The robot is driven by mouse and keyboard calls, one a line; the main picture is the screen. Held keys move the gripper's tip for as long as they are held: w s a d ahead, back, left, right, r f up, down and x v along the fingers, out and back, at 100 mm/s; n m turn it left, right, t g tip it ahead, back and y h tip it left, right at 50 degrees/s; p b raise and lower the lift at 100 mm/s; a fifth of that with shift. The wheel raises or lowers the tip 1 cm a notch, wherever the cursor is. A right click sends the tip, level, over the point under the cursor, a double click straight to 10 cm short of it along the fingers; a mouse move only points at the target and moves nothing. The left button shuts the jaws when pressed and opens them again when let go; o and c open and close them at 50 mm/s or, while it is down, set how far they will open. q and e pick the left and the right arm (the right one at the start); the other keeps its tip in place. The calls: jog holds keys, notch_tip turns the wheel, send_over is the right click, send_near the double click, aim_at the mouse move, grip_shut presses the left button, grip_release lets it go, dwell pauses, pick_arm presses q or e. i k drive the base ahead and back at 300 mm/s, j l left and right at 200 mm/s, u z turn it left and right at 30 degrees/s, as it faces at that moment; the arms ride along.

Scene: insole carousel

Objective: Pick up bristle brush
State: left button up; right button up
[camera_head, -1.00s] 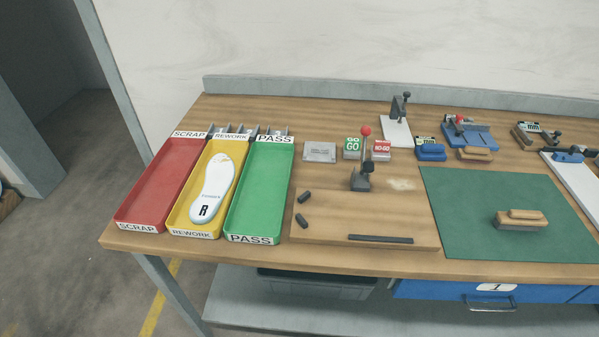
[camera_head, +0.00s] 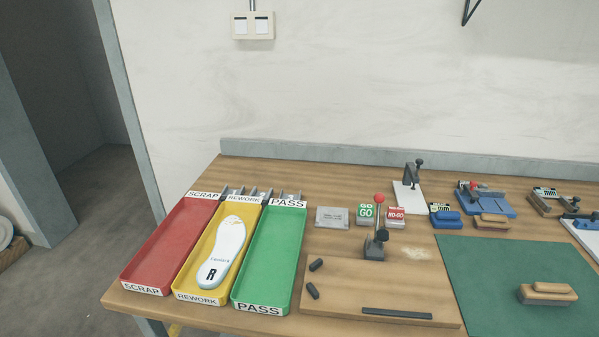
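A brush with a wooden handle (camera_head: 547,292) lies on the green mat (camera_head: 482,268) at the right of the bench. Its bristles face down and are barely visible. A second wooden-backed block (camera_head: 491,221), which may also be a brush, lies behind the mat beside a blue gauge. I cannot tell from this view which of the two is the bristle brush. Neither of my grippers shows in the head view.
Red scrap (camera_head: 150,291), yellow rework (camera_head: 201,298) and green pass (camera_head: 263,308) trays stand at the left; a white insole (camera_head: 226,247) lies in the yellow one. A lever fixture with a red knob (camera_head: 379,199) stands mid-bench. Gauges and clamps line the back.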

aim_at(543, 293)
jog(key=z, duration=1.6)
